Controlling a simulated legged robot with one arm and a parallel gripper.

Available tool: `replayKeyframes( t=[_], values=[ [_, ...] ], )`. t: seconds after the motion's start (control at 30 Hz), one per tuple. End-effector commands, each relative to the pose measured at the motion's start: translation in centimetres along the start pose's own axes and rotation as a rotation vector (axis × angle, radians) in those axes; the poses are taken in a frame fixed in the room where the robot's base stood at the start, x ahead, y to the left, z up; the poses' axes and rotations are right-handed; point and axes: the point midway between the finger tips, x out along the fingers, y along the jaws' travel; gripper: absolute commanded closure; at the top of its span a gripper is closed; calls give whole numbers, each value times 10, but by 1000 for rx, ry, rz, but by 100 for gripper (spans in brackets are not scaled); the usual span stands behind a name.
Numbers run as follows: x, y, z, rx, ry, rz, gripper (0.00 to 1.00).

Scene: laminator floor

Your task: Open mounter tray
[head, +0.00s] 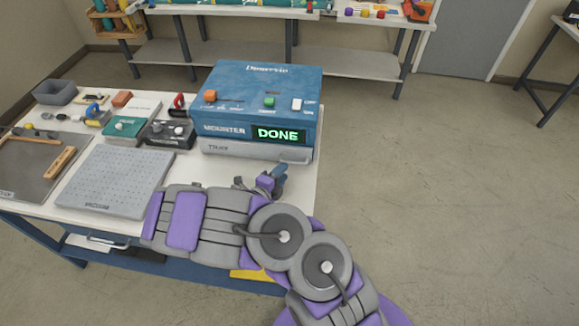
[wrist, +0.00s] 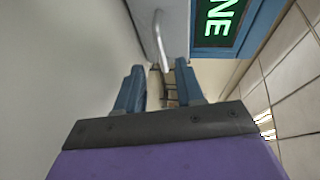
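The mounter (head: 245,95) is a blue box on the table, with a green DONE display (head: 278,134) on its front. Its pale grey tray (head: 240,150) lies along the bottom of the front and looks shut. In the wrist view, part of the display (wrist: 218,18) shows at the top right. A light metal handle (wrist: 160,40) stands out from the pale tray front. My gripper (wrist: 159,66) is open and empty, its two blue fingers apart on either side of the handle's line. In the head view, my gripper (head: 272,180) is just in front of the tray, partly hidden by my arm.
A grey perforated vacuum plate (head: 115,182) and a dark mat (head: 35,165) with tools lie on the left of the table. Small devices (head: 125,127) stand behind them. A shelf bench (head: 280,55) is at the back. The floor (head: 430,170) on the right is clear.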

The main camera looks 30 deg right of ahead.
Motion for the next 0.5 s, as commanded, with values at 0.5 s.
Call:
replayKeyframes(
  t=[0.5],
  values=[
    [55, 0, 1, 2, -1, -2, 63]
  ],
)
